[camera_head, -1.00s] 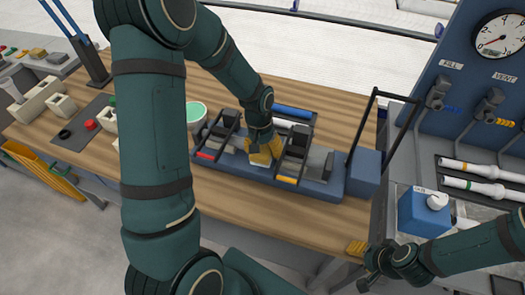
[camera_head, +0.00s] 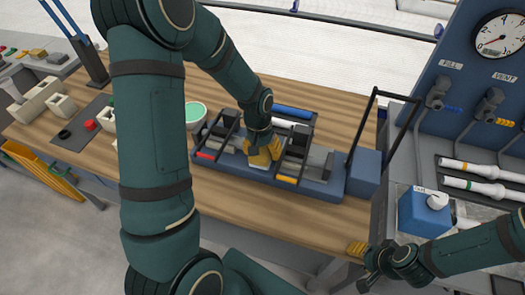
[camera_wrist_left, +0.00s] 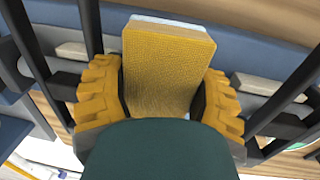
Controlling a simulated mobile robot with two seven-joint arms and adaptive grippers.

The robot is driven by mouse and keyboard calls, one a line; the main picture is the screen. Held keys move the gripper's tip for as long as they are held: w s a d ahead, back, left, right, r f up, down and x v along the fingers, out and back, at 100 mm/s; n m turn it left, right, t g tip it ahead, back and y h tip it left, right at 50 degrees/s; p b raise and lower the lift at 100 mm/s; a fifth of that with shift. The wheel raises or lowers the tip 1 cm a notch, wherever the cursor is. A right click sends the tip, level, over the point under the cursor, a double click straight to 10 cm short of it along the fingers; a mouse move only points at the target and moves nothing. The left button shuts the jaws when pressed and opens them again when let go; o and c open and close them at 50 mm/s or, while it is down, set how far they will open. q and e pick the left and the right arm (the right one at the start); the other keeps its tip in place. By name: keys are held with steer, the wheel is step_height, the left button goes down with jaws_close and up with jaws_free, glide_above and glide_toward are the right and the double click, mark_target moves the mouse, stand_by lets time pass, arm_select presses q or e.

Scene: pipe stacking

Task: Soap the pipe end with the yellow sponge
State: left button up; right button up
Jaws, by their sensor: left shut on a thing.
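My left gripper (camera_head: 264,150) is shut on the yellow sponge (camera_wrist_left: 166,62). In the left wrist view its ridged yellow fingers stand on both sides of the sponge, and a white layer shows along the sponge's far edge. In the head view the sponge's pale lower part (camera_head: 258,165) shows just under the fingers, over the blue clamp fixture (camera_head: 322,187). A white pipe part (camera_head: 286,123) shows in the fixture behind the gripper. Whether the sponge touches a pipe end is hidden. My right gripper (camera_head: 360,256) is at the lower right; its finger gap is unclear.
Black bars and an upright black handle (camera_head: 390,93) rise from the fixture. A green-topped cup (camera_head: 194,112) stands left of it. White pipes (camera_head: 474,168) lie on the right rack near a blue box (camera_head: 420,213). The wooden table front (camera_head: 265,215) is clear.

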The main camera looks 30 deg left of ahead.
arm_select(q)
steer(key=shift+w+a, duration=0.15)
steer(key=shift+w, duration=0.5)
steer(key=shift+s+d, duration=0.25)
steer(key=shift+s, duration=0.55)
steer(key=shift+w, duration=0.1)
steer(key=shift+w+a, duration=0.25)
steer(key=shift+w, duration=0.45)
arm_select(e)
steer(key=shift+f, duration=0.1)
arm_select(q)
steer(key=shift+s, duration=0.1)
steer(key=shift+s+d, duration=0.25)
steer(key=shift+s, duration=0.5)
steer(key=shift+w, duration=0.15)
